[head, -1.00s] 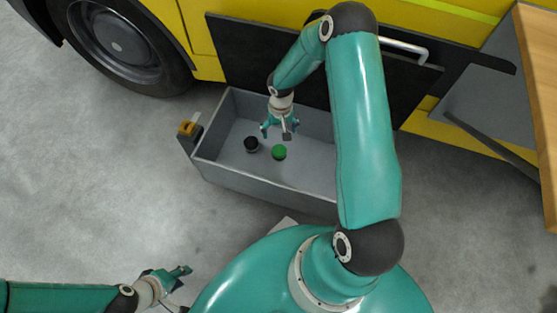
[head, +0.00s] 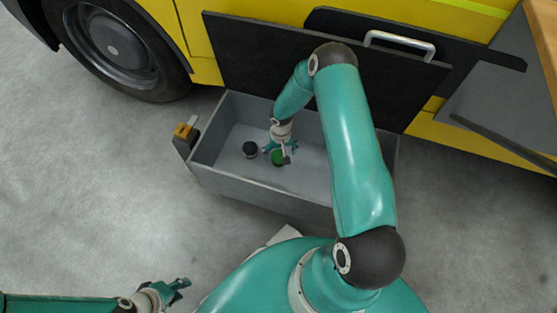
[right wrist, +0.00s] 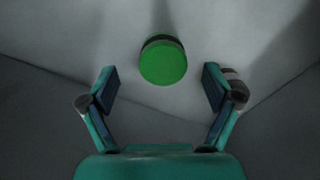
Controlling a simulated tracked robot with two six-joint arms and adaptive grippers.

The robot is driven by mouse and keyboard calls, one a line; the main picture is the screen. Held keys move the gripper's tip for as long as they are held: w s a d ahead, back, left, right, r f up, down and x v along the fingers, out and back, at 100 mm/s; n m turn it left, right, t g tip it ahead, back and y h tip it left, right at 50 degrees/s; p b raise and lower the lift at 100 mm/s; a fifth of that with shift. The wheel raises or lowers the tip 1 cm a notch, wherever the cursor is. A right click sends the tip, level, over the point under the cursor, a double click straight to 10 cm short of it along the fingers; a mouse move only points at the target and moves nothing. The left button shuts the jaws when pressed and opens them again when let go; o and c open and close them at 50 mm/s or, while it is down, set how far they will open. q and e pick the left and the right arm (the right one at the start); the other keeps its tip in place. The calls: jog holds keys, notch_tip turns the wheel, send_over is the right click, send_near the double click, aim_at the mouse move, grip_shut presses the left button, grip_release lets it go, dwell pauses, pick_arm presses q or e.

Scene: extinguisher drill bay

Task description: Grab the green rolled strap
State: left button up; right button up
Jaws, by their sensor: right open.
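The green rolled strap (head: 278,158) lies on the floor of the grey open drawer (head: 255,186). In the right wrist view the strap (right wrist: 163,60) is a green disc with a darker side, just beyond and between the fingertips. My right gripper (head: 280,149) is down in the drawer, right at the strap and partly covering it in the head view. Its fingers (right wrist: 160,92) are spread open, with nothing between them. My left gripper (head: 180,287) is low at the left, over the concrete floor, far from the drawer; its jaw state is too small to tell.
A black roll (head: 250,149) lies in the drawer just left of the green strap. A yellow-orange latch piece (head: 184,131) sits at the drawer's left corner. The yellow vehicle with a wheel (head: 112,45) stands behind. A wooden edge (head: 547,40) is at the upper right.

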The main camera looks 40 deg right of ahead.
notch_tip(320, 180, down, 5)
jog(key=shift+w+r+b, duration=0.15)
jog(key=shift+r+b, duration=0.05)
jog(key=shift+b, duration=0.6)
jog(key=shift+r, duration=0.1)
jog(key=c, duration=1.4)
